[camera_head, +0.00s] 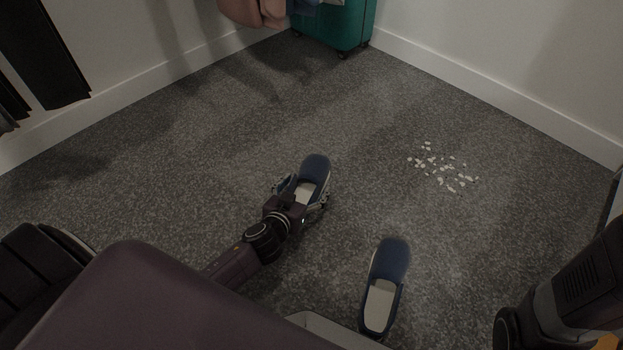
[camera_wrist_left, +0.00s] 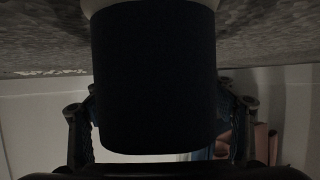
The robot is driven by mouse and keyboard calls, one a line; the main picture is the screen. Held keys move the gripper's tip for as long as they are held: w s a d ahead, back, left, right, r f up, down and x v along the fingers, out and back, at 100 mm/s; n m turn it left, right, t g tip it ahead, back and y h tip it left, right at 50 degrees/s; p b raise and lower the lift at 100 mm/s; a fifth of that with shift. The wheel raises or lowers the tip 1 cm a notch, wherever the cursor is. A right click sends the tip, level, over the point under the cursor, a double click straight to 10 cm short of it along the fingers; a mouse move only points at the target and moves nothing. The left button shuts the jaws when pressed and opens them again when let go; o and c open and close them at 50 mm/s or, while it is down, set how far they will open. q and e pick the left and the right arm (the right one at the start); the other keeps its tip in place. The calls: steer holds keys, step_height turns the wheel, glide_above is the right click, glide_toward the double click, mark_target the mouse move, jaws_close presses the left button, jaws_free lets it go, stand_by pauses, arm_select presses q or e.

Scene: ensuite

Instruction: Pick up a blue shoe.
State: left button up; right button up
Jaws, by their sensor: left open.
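Two blue shoes with pale insoles show on the grey carpet in the head view. One blue shoe (camera_head: 315,169) is at the centre, with my left gripper (camera_head: 302,196) over its near end. The other blue shoe (camera_head: 389,262) lies to the right and nearer to me, clear of the gripper. My left gripper is open, its fingers on either side of the first shoe. In the left wrist view a dark shoe part (camera_wrist_left: 155,80) fills the space between the fingers. Whether the fingers touch it I cannot tell. My right gripper is not seen.
Small white pieces (camera_head: 442,167) are scattered on the carpet (camera_head: 230,130) to the right. A teal suitcase (camera_head: 335,25) stands in the far corner beside hanging pink cloth (camera_head: 250,10). White walls with skirting bound the floor. Open carpet lies around the shoes.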

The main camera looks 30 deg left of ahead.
arm_select(q)
steer(key=shift+s+r, duration=0.15)
steer(key=c, duration=1.3)
steer(key=shift+c, duration=0.9)
steer(key=shift+r, duration=0.1)
